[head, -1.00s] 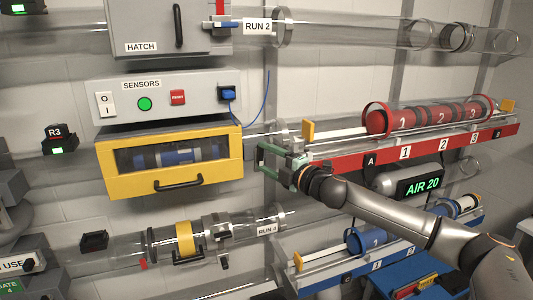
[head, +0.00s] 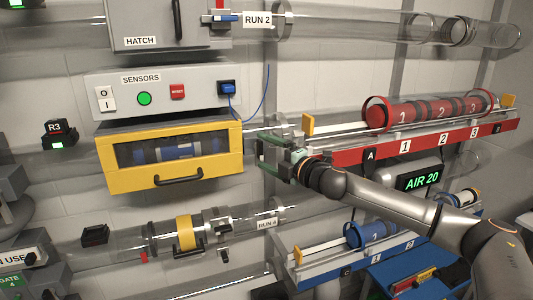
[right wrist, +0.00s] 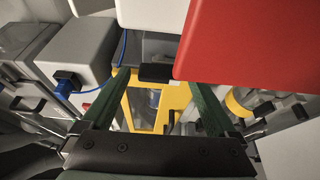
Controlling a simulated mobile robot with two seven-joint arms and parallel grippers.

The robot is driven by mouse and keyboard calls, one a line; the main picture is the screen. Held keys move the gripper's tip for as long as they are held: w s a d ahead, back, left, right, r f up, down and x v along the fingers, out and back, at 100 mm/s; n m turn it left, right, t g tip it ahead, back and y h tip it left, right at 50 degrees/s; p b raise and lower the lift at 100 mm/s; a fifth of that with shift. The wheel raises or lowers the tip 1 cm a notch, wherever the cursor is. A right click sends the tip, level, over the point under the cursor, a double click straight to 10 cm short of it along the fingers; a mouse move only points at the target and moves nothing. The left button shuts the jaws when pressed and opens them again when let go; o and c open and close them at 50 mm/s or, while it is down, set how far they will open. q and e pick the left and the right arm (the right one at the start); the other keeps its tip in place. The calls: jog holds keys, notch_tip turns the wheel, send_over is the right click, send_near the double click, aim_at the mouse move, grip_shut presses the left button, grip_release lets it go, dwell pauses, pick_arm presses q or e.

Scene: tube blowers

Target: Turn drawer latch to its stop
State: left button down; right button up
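The yellow drawer (head: 170,160) with a clear window and a black front handle (head: 178,180) sits under the sensors box in the head view. It looks shut, and a blue and dark capsule shows inside. My right gripper (head: 263,150) is just right of the drawer, its green fingers apart and empty. In the right wrist view the open fingers (right wrist: 158,80) point at the yellow drawer frame (right wrist: 150,105). A small black piece (right wrist: 157,73), possibly the latch, shows between the fingertips; I cannot tell its angle or any contact. My left gripper is not in view.
The red rack (head: 420,140) with a red capsule is right of my gripper. The sensors box (head: 160,92) with a blue plug and cable (head: 262,95) is above the drawer. The clear RUN 4 tube (head: 245,228) and a blue rack (head: 320,267) are below.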

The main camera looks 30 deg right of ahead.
jog(key=s+d+b, duration=0.2)
jog(key=s+b, duration=1)
jog(key=shift+s, duration=0.2)
dwell(0.4)
dwell(0.9)
